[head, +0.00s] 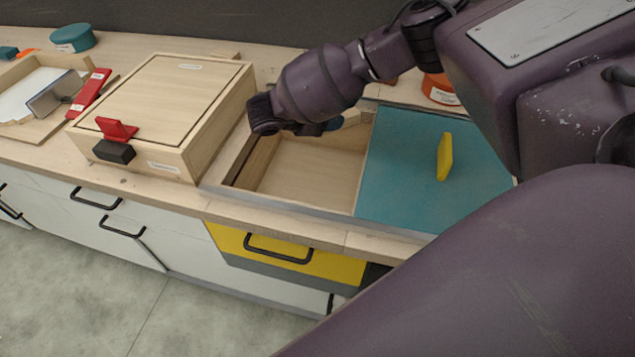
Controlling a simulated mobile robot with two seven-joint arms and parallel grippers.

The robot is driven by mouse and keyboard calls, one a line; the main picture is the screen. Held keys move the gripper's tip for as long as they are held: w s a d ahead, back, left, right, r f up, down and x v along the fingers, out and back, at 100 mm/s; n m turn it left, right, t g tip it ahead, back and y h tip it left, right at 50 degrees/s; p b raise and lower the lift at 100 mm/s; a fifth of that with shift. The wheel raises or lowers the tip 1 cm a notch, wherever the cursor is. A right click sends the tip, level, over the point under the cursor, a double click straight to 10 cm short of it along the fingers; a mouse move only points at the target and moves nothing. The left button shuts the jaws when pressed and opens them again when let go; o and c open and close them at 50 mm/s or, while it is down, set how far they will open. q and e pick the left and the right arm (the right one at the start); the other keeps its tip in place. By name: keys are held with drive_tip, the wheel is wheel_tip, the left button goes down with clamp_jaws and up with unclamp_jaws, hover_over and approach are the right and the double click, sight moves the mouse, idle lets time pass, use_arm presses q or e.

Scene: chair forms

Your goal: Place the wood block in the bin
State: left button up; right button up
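An open wooden bin (305,178) is set in the counter, its right part covered by a teal sliding lid (405,185) with a yellow upright handle (445,157). My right arm reaches in from the right, and its dark gripper end (266,122) is above the bin's back left corner. The fingers are hidden or too dark to tell open from shut. A small pale wooden piece (353,118) shows below my forearm at the bin's back edge; I cannot tell whether it is the wood block. No other loose wood block is clearly visible. My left gripper is out of view.
A closed wooden box (165,95) with a red handle (117,129) and black block stands left of the bin. A wooden tray (30,128), red piece (90,93) and teal round container (72,38) lie farther left. An orange container (440,88) stands behind the lid.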

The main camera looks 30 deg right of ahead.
drive_tip(key=f, duration=0.2)
drive_tip(key=shift+d+f+b, duration=0.25)
drive_tip(key=shift+f+b, duration=0.05)
drive_tip(key=shift+f, duration=0.25)
drive_tip(key=shift+f+b, duration=0.3)
wheel_tip(320, 180, down, 5)
drive_tip(key=b, duration=0.5)
hover_over(328, 186)
wheel_tip(328, 186, down, 8)
drive_tip(key=shift+r, duration=0.1)
drive_tip(key=shift+f+b, duration=0.3)
drive_tip(key=shift+f, duration=0.15)
wheel_tip(328, 186, down, 5)
drive_tip(key=shift+f+b, duration=0.15)
drive_tip(key=shift+b, duration=0.85)
drive_tip(key=shift+f, duration=0.15)
drive_tip(key=shift+r, duration=0.2)
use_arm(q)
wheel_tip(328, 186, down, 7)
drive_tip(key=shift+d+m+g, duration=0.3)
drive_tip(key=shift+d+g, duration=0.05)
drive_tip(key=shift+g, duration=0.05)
use_arm(e)
drive_tip(key=shift+f, duration=0.1)
drive_tip(key=o, duration=0.9)
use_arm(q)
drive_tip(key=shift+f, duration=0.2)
use_arm(e)
drive_tip(key=shift+o, duration=0.2)
